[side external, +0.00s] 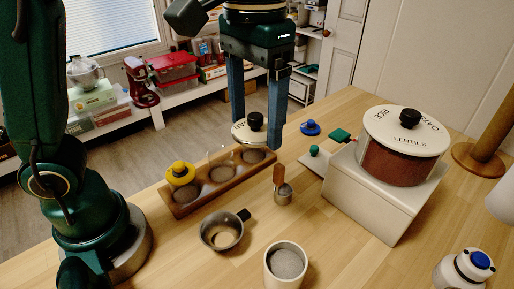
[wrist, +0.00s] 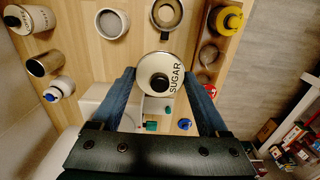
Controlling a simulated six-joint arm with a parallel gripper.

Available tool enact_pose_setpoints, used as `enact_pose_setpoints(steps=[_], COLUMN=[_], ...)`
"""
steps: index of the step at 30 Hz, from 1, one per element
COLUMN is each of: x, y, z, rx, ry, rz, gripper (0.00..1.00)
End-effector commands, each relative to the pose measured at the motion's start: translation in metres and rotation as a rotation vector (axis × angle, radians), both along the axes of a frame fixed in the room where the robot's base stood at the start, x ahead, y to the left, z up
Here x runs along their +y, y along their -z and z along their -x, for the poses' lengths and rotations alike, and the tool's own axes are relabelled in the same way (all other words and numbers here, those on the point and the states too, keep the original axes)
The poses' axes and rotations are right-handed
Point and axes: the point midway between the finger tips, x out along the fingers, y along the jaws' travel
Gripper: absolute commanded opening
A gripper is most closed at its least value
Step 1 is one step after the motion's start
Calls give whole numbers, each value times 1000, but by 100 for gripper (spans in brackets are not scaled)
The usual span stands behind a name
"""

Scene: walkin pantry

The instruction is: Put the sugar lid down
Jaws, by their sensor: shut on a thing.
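The sugar lid (wrist: 151,69) is a cream disc with a black knob and the word SUGAR, seen from above in the wrist view. In the side external view the lid (side external: 240,134) is between the fingertips of my gripper (side external: 255,130). My gripper (wrist: 158,76) is shut on the lid, with one blue finger on each side of it. The lid looks roughly level and held above the worktop, near the far end of the wooden rack; its exact height is hard to tell.
A wooden rack (side external: 190,207) holds a yellow-topped item (side external: 180,172). A metal cup (side external: 222,232), a scoop (side external: 283,192) and an open white canister (side external: 286,264) stand in front. A lidded LENTILS canister (side external: 398,163) stands on a white box (side external: 368,202). Bare worktop lies between them.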

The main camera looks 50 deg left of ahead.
Motion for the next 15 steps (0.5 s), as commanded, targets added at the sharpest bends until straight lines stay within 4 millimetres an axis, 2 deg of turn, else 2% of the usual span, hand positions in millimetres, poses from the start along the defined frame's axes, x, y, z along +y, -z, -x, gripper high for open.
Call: enact_pose_setpoints(steps=[4, 7, 15], x=[3, 15, 87], y=[0, -1, 16], z=[-2, -6, -15], rx=[-1, -1, 20], ry=[-13, -64, -201], rz=[0, 0, -2], gripper=[24, 24, 24])
